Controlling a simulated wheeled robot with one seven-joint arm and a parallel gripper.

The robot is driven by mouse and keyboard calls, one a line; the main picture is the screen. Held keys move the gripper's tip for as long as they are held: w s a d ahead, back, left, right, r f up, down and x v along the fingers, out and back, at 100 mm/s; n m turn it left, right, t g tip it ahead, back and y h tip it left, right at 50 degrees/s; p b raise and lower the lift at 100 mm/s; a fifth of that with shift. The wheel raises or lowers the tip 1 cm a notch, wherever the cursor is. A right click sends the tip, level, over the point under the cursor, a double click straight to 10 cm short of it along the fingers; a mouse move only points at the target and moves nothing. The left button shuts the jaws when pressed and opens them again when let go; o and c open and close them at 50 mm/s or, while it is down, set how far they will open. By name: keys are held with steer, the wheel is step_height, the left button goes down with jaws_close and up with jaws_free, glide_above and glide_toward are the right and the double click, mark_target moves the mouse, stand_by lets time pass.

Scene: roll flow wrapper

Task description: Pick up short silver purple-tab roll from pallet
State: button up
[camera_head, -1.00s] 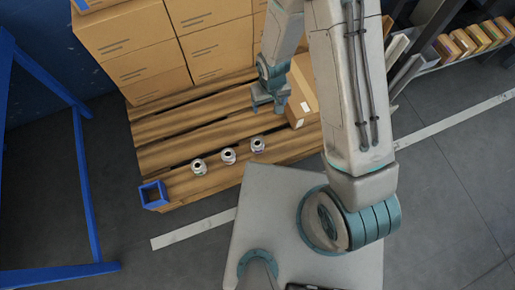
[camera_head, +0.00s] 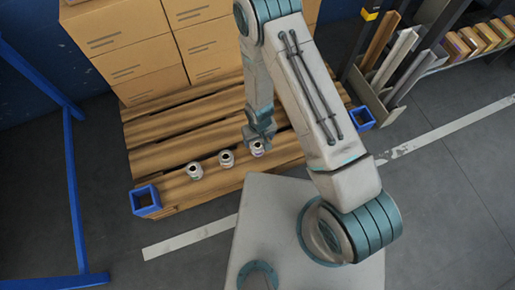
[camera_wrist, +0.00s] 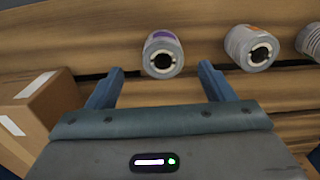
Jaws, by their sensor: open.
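Three short silver rolls stand in a row on the wooden pallet (camera_head: 160,133). The rightmost roll (camera_head: 257,149) is right by my gripper (camera_head: 261,134) in the head view. In the wrist view this roll (camera_wrist: 163,55) shows a purple mark on its side and a dark core hole. It lies ahead of and between the two fingertips of my open gripper (camera_wrist: 161,70), with no visible contact. The middle roll (camera_head: 226,158) also shows in the wrist view (camera_wrist: 250,48), with a reddish mark. The leftmost roll (camera_head: 194,171) is cut off at the wrist view's right edge.
Stacked cardboard boxes (camera_head: 130,50) fill the pallet's back. A separate carton (camera_wrist: 38,103) sits beside the gripper in the wrist view. Blue corner brackets (camera_head: 146,200) mark the front ends. A blue frame (camera_head: 75,190) stands left, a rack (camera_head: 395,75) right.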

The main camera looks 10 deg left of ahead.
mark_target(257, 144)
steer(key=f+b, duration=0.2)
steer(key=f, duration=0.1)
steer(key=f+b, duration=0.1)
steer(key=f, duration=0.1)
steer(key=shift+w+a+f, duration=0.15)
steer(key=shift+a, duration=0.2)
steer(key=c, duration=1.1)
